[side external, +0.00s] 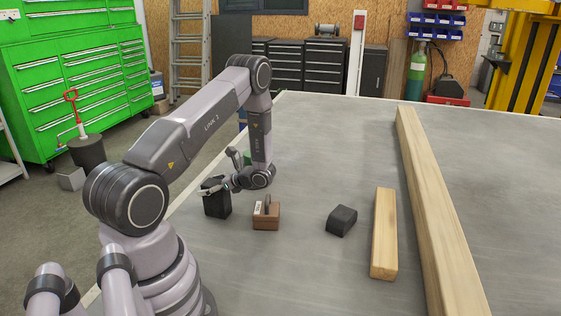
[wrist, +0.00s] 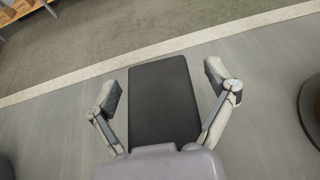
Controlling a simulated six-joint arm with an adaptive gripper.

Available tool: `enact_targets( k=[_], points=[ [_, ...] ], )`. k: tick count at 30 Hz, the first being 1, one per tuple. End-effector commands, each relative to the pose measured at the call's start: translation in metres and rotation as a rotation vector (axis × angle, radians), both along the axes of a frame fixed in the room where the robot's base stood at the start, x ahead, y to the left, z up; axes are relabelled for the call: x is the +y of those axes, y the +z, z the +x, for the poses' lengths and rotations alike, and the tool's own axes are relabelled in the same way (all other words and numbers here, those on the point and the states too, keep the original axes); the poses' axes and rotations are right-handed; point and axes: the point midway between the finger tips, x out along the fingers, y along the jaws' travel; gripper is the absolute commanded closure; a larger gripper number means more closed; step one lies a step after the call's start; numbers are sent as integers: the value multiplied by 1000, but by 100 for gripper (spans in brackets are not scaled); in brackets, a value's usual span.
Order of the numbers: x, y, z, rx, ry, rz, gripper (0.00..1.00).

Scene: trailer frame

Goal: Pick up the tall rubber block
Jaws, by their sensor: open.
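The tall rubber block (side external: 217,204) is black and stands upright near the table's left edge in the side view. In the wrist view the black block (wrist: 163,105) lies between my two fingers, its flat face filling the middle. My gripper (side external: 216,187) is at the block's upper part in the side view and partly covers it. In the wrist view my gripper (wrist: 165,87) is open, with a finger on each side of the block and a visible gap on both sides. The block's lower end is hidden from the wrist view.
A brown block with a handle (side external: 266,217) stands close to the right of the tall block. A low black block (side external: 342,221), a short timber (side external: 384,234) and a long timber beam (side external: 435,210) lie further right. The grey table (side external: 310,150) is clear behind them.

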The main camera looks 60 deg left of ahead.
Motion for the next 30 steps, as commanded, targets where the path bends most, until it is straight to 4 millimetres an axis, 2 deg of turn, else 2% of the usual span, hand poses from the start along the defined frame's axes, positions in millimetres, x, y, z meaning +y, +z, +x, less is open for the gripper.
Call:
enact_targets(
  k=[4,5,18,28,30],
  points=[
    [0,0,0,0,0,0,15],
    [0,0,0,0,0,0,18],
    [0,0,0,0,0,-1,75],
    [0,1,0,-1,0,-2,77],
    [0,5,0,-2,0,-1,81]
  ],
)
